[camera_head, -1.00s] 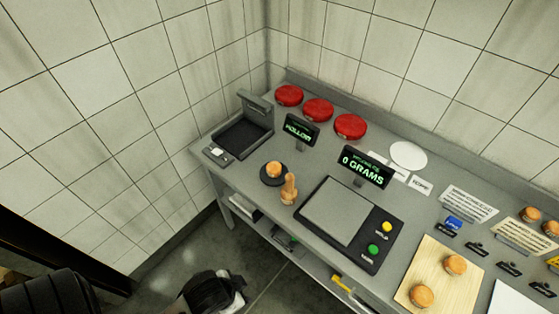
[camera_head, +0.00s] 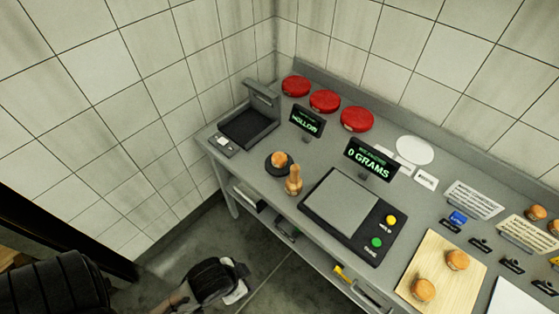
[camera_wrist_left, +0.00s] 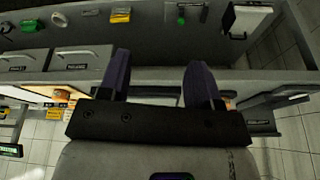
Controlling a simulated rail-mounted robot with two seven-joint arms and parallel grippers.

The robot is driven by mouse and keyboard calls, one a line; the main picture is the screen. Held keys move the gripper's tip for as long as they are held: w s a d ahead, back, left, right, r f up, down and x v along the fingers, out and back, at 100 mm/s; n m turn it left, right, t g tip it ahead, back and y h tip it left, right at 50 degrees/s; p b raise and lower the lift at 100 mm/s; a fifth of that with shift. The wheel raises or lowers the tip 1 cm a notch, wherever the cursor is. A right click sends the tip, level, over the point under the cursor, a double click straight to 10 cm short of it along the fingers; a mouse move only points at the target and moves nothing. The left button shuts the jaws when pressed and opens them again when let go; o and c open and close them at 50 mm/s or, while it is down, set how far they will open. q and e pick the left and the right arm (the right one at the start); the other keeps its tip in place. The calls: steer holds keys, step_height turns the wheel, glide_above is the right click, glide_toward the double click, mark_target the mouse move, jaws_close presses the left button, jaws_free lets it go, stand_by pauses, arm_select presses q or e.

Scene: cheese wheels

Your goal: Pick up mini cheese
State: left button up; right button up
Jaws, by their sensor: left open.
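One mini cheese (camera_head: 279,160) sits on a small black round pad near the table's front edge, beside a wooden stamp-like piece (camera_head: 293,181). Two more mini cheeses, one at the back (camera_head: 457,260) and one in front (camera_head: 423,289), rest on a pale wooden board (camera_head: 437,250). Others show at the right edge (camera_head: 535,212). My left gripper (camera_head: 238,280) is low in front of the table, away from all the cheeses. In the left wrist view its two dark fingers (camera_wrist_left: 158,82) are apart with nothing between them. My right gripper is out of view.
A scale (camera_head: 340,201) reads 0 grams, with yellow and green buttons beside it. A "HOLLOW" display (camera_head: 307,122), a black tray device (camera_head: 249,126) and red cheese wheels (camera_head: 325,101) stand behind. Drawers and a shelf lie under the tabletop. Tiled walls close off the back and left.

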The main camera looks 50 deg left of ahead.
arm_select(q)
steer(key=shift+o, duration=0.2)
steer(key=o, duration=0.6)
